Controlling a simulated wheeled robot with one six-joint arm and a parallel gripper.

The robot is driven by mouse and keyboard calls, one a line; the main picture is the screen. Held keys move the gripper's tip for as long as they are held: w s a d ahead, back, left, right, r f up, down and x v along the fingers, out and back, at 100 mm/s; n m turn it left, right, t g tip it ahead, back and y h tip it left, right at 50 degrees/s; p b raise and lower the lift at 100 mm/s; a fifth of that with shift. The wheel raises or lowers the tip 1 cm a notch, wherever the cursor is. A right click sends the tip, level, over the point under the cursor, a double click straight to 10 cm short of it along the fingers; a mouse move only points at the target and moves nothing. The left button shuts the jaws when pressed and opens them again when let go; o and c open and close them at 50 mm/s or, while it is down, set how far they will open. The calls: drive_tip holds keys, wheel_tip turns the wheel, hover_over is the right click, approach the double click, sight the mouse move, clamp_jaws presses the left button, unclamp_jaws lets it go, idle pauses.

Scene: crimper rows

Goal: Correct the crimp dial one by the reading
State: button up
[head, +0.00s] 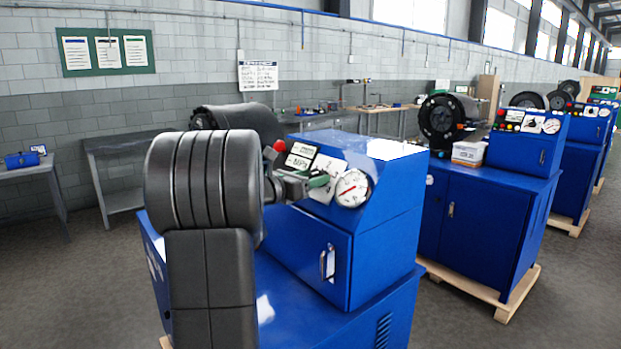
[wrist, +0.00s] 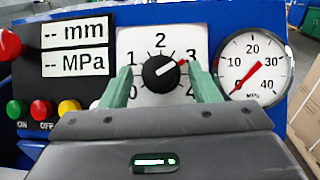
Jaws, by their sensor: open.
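The reading display (wrist: 76,48) shows "-- mm" and "-- MPa". The pressure gauge (wrist: 251,66) has a red needle pointing down-left near 0. In the head view my gripper (head: 318,181) is at the blue machine's panel, and my arm hides part of it.
A red mushroom button (wrist: 9,44) and red, green and yellow buttons (wrist: 41,109) sit left of the dial. More blue crimpers (head: 490,190) stand to the right on wooden pallets. A grey bench (head: 120,160) stands by the left wall.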

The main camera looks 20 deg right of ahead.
drive_tip(key=shift+c, duration=0.5)
drive_tip(key=c, duration=0.9)
drive_tip(key=shift+m+g, duration=0.3)
drive_tip(key=shift+m, duration=0.1)
drive_tip(key=shift+w+f+m+g+h+b, duration=0.15)
drive_tip(key=shift+m+g+h+b, duration=0.2)
drive_tip(key=shift+m+b, duration=0.35)
drive_tip(key=m+g, duration=0.3)
drive_tip(key=m, duration=0.2)
drive_tip(key=shift+w+a, duration=0.1)
drive_tip(key=shift+w, duration=0.05)
drive_tip(key=m+g, duration=0.1)
drive_tip(key=m+g+p, duration=0.1)
drive_tip(key=m, duration=0.1)
drive_tip(key=m+g, duration=0.1)
drive_tip(key=m, duration=0.1)
drive_tip(key=shift+w+r, duration=0.2)
drive_tip(key=shift+r, duration=0.15)
drive_tip(key=shift+m+g+y+p, duration=0.85)
drive_tip(key=shift+m+g, duration=0.1)
drive_tip(key=shift+m, duration=0.75)
